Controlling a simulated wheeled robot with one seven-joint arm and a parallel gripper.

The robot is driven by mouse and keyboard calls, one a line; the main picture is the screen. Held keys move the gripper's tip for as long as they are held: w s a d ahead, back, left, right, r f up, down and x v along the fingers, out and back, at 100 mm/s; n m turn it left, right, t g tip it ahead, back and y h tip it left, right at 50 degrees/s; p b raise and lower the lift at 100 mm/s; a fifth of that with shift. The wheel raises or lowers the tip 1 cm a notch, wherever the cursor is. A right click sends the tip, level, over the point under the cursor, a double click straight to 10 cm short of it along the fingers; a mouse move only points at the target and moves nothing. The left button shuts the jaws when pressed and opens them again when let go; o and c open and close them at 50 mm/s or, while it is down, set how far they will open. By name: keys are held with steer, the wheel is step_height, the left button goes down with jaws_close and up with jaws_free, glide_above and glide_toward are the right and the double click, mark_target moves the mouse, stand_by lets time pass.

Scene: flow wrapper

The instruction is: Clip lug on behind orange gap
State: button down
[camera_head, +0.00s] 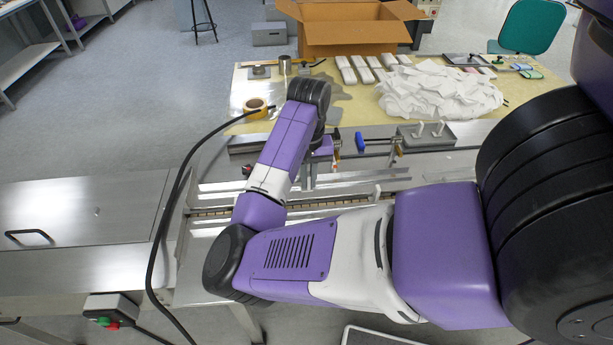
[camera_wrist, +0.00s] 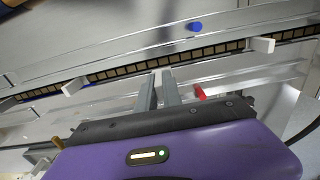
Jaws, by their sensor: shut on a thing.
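My gripper (camera_wrist: 158,82) is shut, its two grey fingers reaching toward the chain. A pale piece, apparently a lug, shows only slightly between the fingertips. The chain (camera_wrist: 200,52) runs diagonally across the wrist view, dark with tan links, just beyond the fingertips; I cannot tell whether they touch it. One white lug (camera_wrist: 72,87) stands on the chain to the left and another white lug (camera_wrist: 262,45) to the right. I cannot make out an orange gap. In the head view my gripper (camera_head: 308,180) is over the chain (camera_head: 330,203), partly hidden by my arm. A white lug (camera_head: 376,192) stands to its right.
A grey tray (camera_head: 428,140) holds two white lugs behind the chain. A blue knob (camera_wrist: 195,26) and a red part (camera_wrist: 200,92) lie near the rails.

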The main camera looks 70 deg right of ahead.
mark_target(309, 198)
steer(key=shift+f+b, duration=3.3)
steer(key=shift+f, duration=0.5)
steer(key=shift+s+a+f+p, duration=0.1)
steer(key=shift+f+p, duration=0.15)
steer(key=shift+p, duration=0.15)
steer(key=c, duration=1.4)
jaws_free()
steer(key=shift+c, duration=0.2)
steer(key=shift+r, duration=0.1)
step_height(309, 198, up, 8)
steer(key=shift+f+p, duration=0.15)
steer(key=shift+p, duration=0.15)
